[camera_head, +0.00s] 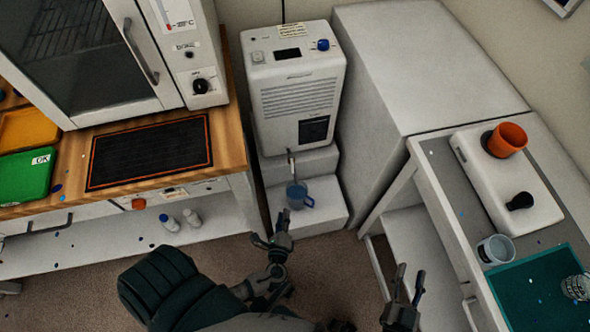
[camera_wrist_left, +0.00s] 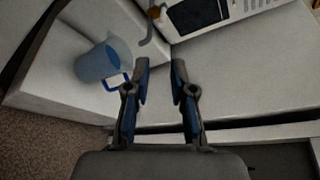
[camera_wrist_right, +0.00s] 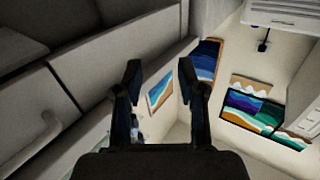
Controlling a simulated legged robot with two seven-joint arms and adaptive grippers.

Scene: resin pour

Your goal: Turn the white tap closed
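A white machine (camera_head: 298,90) stands on a stepped white base against the wall. A thin tap spout (camera_head: 290,160) comes from its lower front; the left wrist view shows a bent grey spout with a small brownish part (camera_wrist_left: 154,12). I cannot make out a white handle or how far it is turned. A blue jug (camera_head: 298,197) stands on the lower step below the spout and shows in the left wrist view (camera_wrist_left: 98,62). My left gripper (camera_head: 271,230) is open and empty, in front of the jug, apart from it and the tap. My right gripper (camera_head: 410,277) is open and empty near the right bench.
The left bench holds a dark mat (camera_head: 150,153), a green tray (camera_head: 24,178) and an oven (camera_head: 80,55). The right bench holds a white device (camera_head: 507,180) with an orange cup (camera_head: 507,139), and a clear cup (camera_head: 494,250). A tall white block (camera_head: 420,60) stands right of the machine.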

